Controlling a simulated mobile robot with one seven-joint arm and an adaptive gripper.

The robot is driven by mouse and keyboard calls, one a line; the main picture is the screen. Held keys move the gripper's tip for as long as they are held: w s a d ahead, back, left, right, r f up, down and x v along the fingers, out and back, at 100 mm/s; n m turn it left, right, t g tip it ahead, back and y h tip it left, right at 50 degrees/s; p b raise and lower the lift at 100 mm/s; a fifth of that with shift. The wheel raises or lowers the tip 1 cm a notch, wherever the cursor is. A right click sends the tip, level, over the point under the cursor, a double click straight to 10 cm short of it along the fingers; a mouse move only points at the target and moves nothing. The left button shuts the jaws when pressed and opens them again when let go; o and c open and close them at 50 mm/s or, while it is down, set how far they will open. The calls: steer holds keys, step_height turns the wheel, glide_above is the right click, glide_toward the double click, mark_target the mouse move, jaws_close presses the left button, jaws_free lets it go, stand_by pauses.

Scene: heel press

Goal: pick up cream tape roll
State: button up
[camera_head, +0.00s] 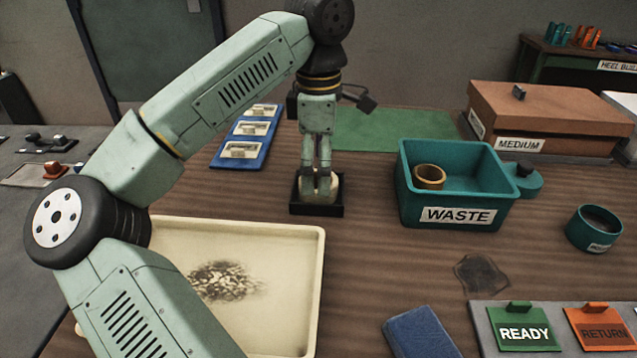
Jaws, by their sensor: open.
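A cream tape roll (332,188) sits in a small open black holder (317,209) near the middle of the table, partly hidden by my gripper. My gripper (322,176) points straight down over the holder. It is open, with its fingertips down at the cream roll, one in front or to either side of it. I cannot tell whether the fingers touch the roll. A tan-gold ring-shaped roll (429,176) lies in the teal WASTE bin (457,214) to the right.
A cream tray (290,290) with dark debris is in front, partly behind my arm. A blue rack (240,150) with pale pieces and a green mat (392,130) lie behind. A brown MEDIUM box (548,115), teal cup (594,228) and READY sign (524,333) stand right.

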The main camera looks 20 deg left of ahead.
steer(key=shift+f, duration=1.25)
steer(key=shift+c, duration=0.5)
steer(key=c, duration=1.1)
steer(key=shift+r, duration=0.1)
steer(key=shift+c, duration=0.2)
